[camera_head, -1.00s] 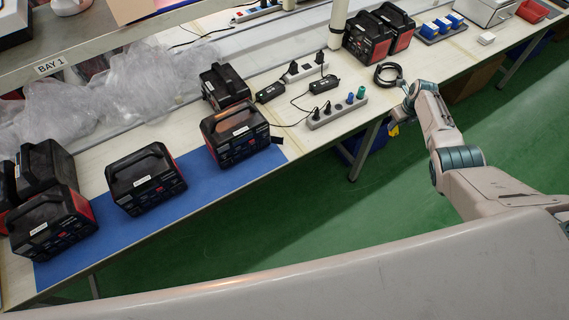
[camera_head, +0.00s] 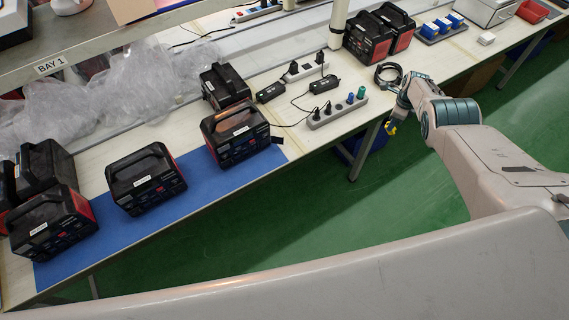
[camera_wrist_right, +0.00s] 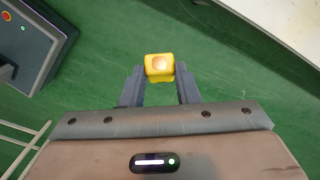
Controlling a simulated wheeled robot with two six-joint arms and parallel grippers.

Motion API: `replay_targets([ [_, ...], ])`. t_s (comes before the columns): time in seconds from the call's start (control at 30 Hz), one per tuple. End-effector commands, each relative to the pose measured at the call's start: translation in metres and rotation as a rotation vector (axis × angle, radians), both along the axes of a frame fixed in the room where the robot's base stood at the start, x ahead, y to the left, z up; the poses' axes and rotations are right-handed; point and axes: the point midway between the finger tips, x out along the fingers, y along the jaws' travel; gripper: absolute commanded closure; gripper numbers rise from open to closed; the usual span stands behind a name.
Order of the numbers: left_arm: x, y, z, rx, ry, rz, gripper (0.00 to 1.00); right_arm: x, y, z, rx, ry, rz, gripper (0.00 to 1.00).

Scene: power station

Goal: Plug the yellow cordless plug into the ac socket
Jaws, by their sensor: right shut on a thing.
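The yellow cordless plug (camera_head: 390,128) is small and yellow, at the tip of my right gripper (camera_head: 397,119). In the right wrist view the plug (camera_wrist_right: 160,67) sits between the two dark fingers of the right gripper (camera_wrist_right: 160,78), which are shut on it. It is held over the green floor, just off the table's front edge. A power strip (camera_head: 337,112) with black, blue and green plugs lies on the table to the left of the gripper. I cannot tell which outlet is the ac socket. My left gripper is not in view.
Black power stations stand on the blue mat (camera_head: 187,198), one of them (camera_head: 236,134) near the strip. A coiled black cable (camera_head: 388,76) lies just behind my right gripper. A white post (camera_head: 338,25) rises behind the strip. The floor in front of the table (camera_head: 300,215) is clear.

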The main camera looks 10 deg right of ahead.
Motion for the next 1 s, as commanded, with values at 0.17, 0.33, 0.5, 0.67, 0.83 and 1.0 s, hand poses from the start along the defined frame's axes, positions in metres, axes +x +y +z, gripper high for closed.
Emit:
replay_targets([
  [0.17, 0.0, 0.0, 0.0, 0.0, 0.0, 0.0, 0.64, 0.001, 0.002, 0.002, -0.005, 0.004, 0.044, 0.95],
  [0.33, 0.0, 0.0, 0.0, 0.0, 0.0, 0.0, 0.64, 0.001, 0.004, 0.002, -0.011, 0.011, 0.089, 0.95],
  [0.5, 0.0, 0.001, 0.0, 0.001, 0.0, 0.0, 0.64, 0.002, 0.007, 0.002, -0.026, 0.018, 0.187, 0.95],
  [0.67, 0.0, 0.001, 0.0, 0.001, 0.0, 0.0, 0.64, 0.002, 0.008, 0.002, -0.035, 0.024, 0.244, 0.95],
  [0.83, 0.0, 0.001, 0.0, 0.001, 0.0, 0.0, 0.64, 0.003, 0.011, 0.004, -0.044, 0.03, 0.317, 0.95],
  [1.0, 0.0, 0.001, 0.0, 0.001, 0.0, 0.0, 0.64, 0.004, 0.011, 0.005, -0.058, 0.036, 0.396, 0.95],
])
